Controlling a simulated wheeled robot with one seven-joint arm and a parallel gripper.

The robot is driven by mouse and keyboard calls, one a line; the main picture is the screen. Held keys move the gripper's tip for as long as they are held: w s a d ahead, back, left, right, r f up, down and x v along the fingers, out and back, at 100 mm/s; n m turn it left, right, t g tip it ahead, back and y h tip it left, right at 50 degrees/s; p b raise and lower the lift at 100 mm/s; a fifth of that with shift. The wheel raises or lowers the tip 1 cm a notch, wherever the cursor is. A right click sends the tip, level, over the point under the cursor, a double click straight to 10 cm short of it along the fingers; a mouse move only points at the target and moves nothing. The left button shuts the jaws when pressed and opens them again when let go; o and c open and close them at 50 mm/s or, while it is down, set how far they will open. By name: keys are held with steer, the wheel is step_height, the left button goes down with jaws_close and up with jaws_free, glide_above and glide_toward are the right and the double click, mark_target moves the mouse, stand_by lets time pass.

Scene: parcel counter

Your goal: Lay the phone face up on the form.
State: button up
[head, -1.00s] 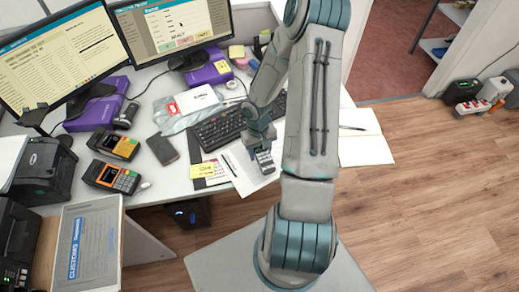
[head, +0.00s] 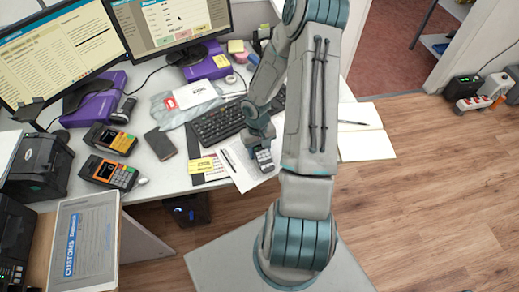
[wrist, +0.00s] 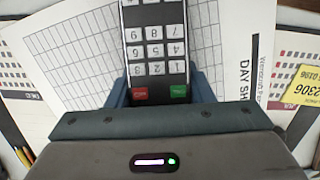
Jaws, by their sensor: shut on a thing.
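The phone (wrist: 155,45) has a grey keypad with pale keys and a red and a green key at its near end. My gripper (wrist: 158,92) is shut on it, and its keys face the wrist camera. The phone (head: 264,162) also shows below my gripper (head: 262,148) in the head view. A white printed form (head: 242,178) with a table lies under and around it on the desk; the same form (wrist: 85,50) fills much of the wrist view's background. I cannot tell whether the phone touches the form.
A yellow note (head: 206,167) lies left of the form. A keyboard (head: 218,122) is behind, and an open notebook (head: 365,142) lies to the right. Two card terminals (head: 108,172) (head: 111,139) and a dark flat object (head: 160,145) are at the left.

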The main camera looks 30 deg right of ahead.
steer(key=shift+s+f+b, duration=0.15)
steer(key=shift+f+b, duration=0.3)
steer(key=shift+f, duration=0.05)
